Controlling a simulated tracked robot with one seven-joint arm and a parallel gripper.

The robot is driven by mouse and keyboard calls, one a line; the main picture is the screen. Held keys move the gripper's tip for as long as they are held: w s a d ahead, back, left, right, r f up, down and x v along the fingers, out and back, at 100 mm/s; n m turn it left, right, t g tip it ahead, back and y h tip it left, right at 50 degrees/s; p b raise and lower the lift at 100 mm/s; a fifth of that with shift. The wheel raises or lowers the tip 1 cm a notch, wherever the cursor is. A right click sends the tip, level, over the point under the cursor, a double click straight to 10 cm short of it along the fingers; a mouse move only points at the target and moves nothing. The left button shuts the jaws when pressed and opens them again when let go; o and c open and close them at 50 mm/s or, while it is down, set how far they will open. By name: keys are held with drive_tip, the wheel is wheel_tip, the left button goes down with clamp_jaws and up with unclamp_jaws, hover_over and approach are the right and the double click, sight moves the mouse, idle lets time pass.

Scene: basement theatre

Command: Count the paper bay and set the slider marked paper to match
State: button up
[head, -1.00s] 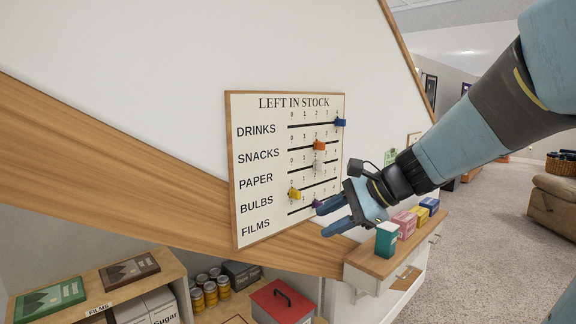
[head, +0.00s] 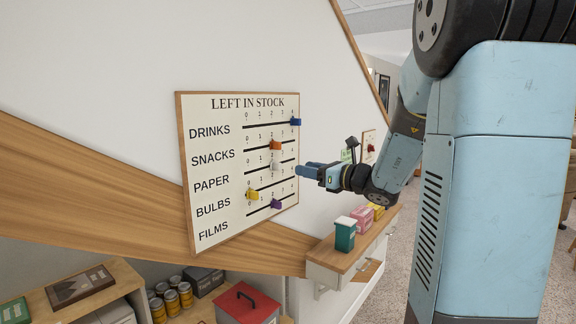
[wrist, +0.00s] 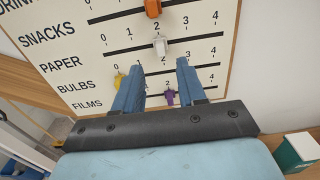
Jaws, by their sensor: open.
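The "LEFT IN STOCK" board (head: 222,119) hangs tilted in view on the sloping wall. The white slider (head: 275,163) on the PAPER row is at about 2; it also shows in the wrist view (wrist: 160,45). The orange slider (head: 275,145) is at 2, the blue (head: 296,122) at 4, the yellow (head: 252,194) at 0 and the purple (head: 277,204) at about 2. My gripper (head: 298,170) is open and empty, just right of the white slider in the head view. In the wrist view its fingers (wrist: 160,66) point at the board just below it. No bay labelled paper is readable.
A ledge (head: 328,261) with a teal box (head: 345,234) and pink and yellow boxes juts out below right of the board. My arm covers the right side.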

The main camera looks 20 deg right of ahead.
sight(276, 166)
drive_tip(key=x, duration=1)
drive_tip(key=shift+s, duration=0.1)
clamp_jaws()
drive_tip(key=shift+d, duration=0.1)
idle(0.3)
